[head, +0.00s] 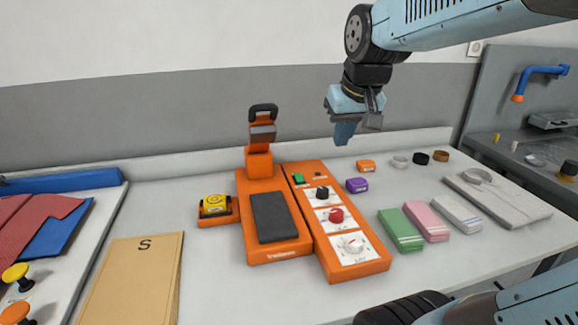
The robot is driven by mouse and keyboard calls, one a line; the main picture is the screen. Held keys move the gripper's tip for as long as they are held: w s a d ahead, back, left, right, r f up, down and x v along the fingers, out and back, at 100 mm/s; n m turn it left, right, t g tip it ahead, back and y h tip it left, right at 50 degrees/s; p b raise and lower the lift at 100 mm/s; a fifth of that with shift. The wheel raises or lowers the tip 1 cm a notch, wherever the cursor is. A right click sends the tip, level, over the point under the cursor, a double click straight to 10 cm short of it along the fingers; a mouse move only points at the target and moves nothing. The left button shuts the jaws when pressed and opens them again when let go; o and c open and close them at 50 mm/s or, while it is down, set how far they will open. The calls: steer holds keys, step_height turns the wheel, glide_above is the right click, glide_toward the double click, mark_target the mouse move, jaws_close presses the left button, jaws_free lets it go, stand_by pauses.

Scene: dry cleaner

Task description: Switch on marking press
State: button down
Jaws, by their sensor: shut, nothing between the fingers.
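The orange marking press (244,205) stands on the white table, with a dark pad (272,217) on its bed and a raised head (262,132) at the back. An orange control panel (345,272) lies along its right side. On it are a green switch (298,179) at the far end, then a black knob (322,192), a red knob (336,215) and a white knob (353,243). Whether the green switch is pressed is too small to tell. My gripper (344,132) is shut and empty, pointing down, and appears above the panel's far end, apart from it.
A yellow roll in an orange holder (215,206) sits left of the press. A purple block (357,185) and an orange block (366,166) lie right of the panel. Green (400,230), pink and white stacks lie nearer. A tan folder (132,275) lies front left.

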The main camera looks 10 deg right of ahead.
steer(key=w+f+g, duration=0.1)
steer(key=w+f, duration=0.4)
steer(key=w, duration=0.8)
steer(key=w+f+g, duration=0.1)
steer(key=w+f, duration=0.4)
steer(key=w, duration=0.9)
steer(key=shift+w+a+g, duration=0.15)
steer(key=shift+a+g, duration=0.15)
steer(key=shift+a, duration=0.1)
steer(key=shift+f, duration=0.1)
